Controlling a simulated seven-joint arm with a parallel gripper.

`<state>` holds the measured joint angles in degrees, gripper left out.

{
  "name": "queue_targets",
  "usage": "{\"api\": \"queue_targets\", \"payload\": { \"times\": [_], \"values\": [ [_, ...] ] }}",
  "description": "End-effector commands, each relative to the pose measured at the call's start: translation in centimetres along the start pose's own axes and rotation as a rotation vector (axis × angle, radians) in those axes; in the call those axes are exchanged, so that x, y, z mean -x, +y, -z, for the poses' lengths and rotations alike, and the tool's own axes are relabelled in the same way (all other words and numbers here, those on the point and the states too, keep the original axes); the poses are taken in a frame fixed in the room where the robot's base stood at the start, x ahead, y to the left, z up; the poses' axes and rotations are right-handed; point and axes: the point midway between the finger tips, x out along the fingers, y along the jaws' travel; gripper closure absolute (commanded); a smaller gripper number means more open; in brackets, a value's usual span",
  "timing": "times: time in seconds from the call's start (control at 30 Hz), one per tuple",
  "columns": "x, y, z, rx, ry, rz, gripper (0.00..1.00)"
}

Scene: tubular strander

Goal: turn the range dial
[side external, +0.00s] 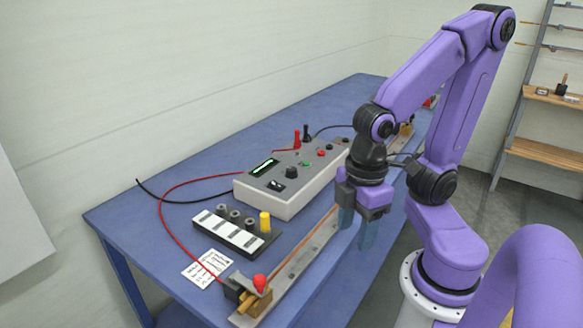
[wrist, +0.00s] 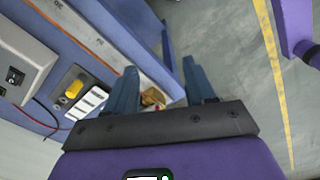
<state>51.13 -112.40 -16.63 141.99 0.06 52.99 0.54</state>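A light grey instrument box (side external: 290,205) stands on the blue bench, with a lit green display (side external: 264,167) on its sloped top. A dark knob (side external: 291,172) sits near the middle of the top, and small red, green and black controls lie farther right. I cannot tell which is the range dial. In the wrist view the box (wrist: 25,50) is at the left edge, only partly in frame. My gripper (side external: 357,228) points down to the right of the box, apart from it. Its two blue fingers (wrist: 160,78) are spread with nothing between them.
A dark block with white labels and a yellow plug (side external: 265,222) stands in front of the box. A long metal bar (side external: 310,247) with a clamp (side external: 250,295) runs along the front. Red and black leads (side external: 160,200) loop at the left. A written card (side external: 207,268) lies flat.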

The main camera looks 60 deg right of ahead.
Motion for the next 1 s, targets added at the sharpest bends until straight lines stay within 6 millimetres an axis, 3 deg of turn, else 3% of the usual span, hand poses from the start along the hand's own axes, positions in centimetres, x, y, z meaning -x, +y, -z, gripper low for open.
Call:
{"api": "queue_targets", "payload": {
  "times": [0.17,0.33,0.53,0.77,1.0],
  "values": [
    [1.4,3.4,2.9,-0.193,-0.004,-0.008,0.4],
    [3.1,8.6,5.4,-0.441,-0.012,-0.018,0.4],
    [4.8,15.8,6.7,-0.731,-0.021,-0.029,0.4],
    [6.6,24.5,5.3,-1.066,-0.033,-0.042,0.4],
    [8.0,32.8,0.7,-1.405,-0.047,-0.052,0.4]
  ]
}}
